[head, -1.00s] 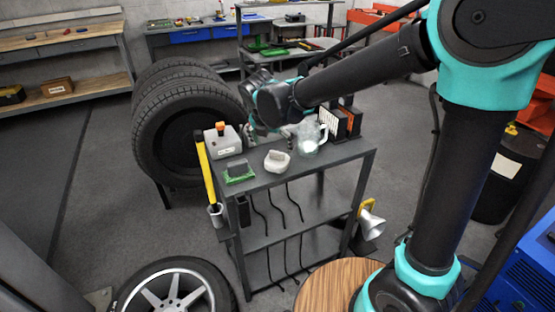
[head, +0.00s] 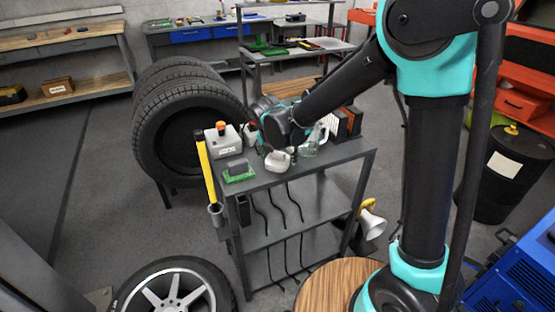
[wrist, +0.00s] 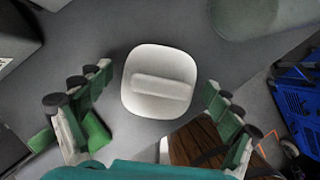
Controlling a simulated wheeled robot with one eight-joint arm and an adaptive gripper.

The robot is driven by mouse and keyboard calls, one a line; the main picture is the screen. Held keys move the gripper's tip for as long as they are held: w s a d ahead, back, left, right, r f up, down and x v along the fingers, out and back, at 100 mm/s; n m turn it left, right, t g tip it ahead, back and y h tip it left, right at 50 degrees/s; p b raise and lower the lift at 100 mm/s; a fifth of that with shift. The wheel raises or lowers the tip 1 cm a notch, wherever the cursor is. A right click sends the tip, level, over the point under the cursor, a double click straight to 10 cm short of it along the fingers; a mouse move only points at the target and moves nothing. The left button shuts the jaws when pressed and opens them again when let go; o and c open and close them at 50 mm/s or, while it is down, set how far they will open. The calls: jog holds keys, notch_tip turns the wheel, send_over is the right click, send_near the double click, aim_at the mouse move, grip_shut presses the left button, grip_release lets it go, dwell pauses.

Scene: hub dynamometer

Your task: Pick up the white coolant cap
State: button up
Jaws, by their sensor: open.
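The white coolant cap (wrist: 159,82) is a rounded square piece with a raised bar across its top. In the wrist view my gripper (wrist: 158,88) is open, one finger on each side of the cap. There are visible gaps between the cap and both fingers, and nothing is held. The wrist view does not clearly show how high the fingers are above the cap.
A clear jug (head: 315,140) stands close to the right of the cap, with orange and black boxes (head: 345,122) behind it. The front right of the shelf is clear.

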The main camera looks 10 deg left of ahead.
jog(key=c, duration=1.3)
jog(key=shift+o, duration=0.2)
jog(key=shift+r, duration=0.1)
